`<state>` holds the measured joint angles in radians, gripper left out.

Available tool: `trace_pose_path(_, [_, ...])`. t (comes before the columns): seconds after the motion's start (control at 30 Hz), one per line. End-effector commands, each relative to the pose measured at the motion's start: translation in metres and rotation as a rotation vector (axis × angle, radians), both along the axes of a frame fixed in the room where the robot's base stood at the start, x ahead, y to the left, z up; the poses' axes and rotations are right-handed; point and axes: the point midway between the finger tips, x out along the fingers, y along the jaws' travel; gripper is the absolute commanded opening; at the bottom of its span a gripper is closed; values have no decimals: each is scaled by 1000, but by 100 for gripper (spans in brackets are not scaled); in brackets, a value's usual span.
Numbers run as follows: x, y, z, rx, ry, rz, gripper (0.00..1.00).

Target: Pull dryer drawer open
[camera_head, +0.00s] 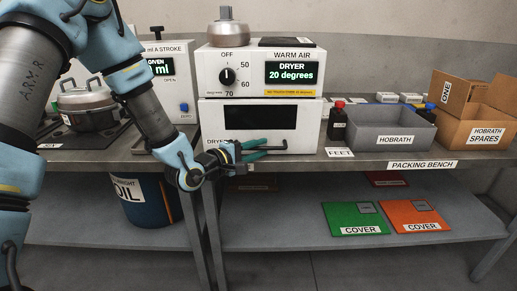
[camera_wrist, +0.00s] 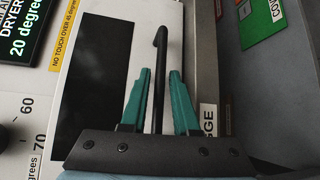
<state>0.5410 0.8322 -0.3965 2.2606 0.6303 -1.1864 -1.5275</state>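The dryer (camera_head: 263,68) is a white box on the bench with a dial and a green "20 degrees" display. Its drawer (camera_head: 308,135) is the lower white front with a dark window, and it looks closed. My gripper (camera_head: 255,150) is in front of the drawer's lower edge, its teal fingers pointing right in the head view. In the wrist view, the black bar handle (camera_wrist: 161,60) runs between the two fingertips (camera_wrist: 160,72), with a gap visible on each side. My gripper is open around the handle, not clamped.
The packing bench edge (camera_head: 420,163) runs just below the drawer. A pot (camera_head: 88,105) is at left. Green and orange covers lie on the lower shelf.

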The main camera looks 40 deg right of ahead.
Motion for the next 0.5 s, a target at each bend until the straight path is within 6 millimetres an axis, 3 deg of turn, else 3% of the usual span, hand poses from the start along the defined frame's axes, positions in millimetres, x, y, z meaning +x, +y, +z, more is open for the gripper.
trace_pose_path(0.03, [0, 0, 0, 0, 0, 0, 22])
trace_pose_path(0.23, [0, 0, 0, 0, 0, 0, 0])
trace_pose_path(0.5, [0, 0, 0, 0, 0, 0, 0])
